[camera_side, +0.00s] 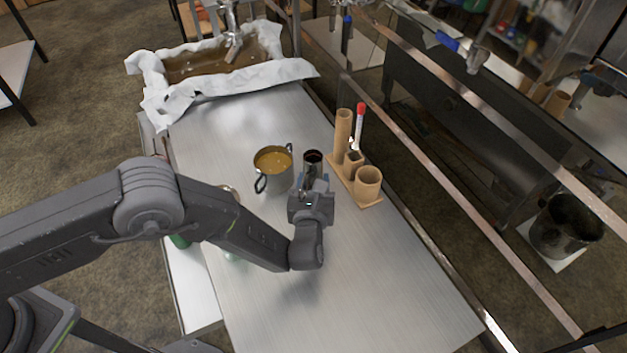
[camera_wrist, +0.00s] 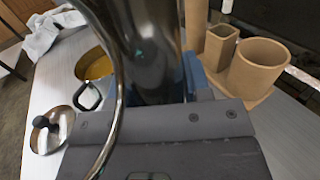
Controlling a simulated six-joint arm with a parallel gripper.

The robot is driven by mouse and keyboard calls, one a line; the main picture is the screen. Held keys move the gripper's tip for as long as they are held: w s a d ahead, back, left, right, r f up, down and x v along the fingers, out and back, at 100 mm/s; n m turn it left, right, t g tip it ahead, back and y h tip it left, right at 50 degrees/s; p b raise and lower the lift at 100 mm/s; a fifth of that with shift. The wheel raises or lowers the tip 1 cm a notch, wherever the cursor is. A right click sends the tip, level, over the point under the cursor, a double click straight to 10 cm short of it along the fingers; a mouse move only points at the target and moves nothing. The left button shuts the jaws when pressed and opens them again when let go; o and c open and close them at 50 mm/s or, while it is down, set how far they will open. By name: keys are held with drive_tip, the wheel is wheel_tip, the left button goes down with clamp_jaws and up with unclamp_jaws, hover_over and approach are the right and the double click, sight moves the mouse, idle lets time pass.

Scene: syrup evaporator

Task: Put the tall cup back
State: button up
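The tall cup (camera_side: 313,163) is a shiny dark metal cylinder with a long curved handle. It looks upright and fills the upper middle of the wrist view (camera_wrist: 150,50). My gripper (camera_side: 312,190) is around it, with blue finger pads against its sides in the wrist view (camera_wrist: 190,78). The gripper looks shut on the cup, over the steel table (camera_side: 240,300). The wooden holder (camera_side: 372,204) stands just right of the cup, with a tall round tube, a small square one and a wide short one (camera_wrist: 258,68). The cup's base is hidden by my gripper.
A metal pot of amber liquid (camera_side: 273,180) stands close left of the cup. A lid with a black knob (camera_wrist: 45,140) lies near it. A red-capped stick (camera_side: 360,115) stands at the holder.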

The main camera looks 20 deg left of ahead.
drive_tip(key=o, duration=0.4)
drive_tip(key=v, duration=1.2)
drive_tip(key=shift+r, duration=0.2)
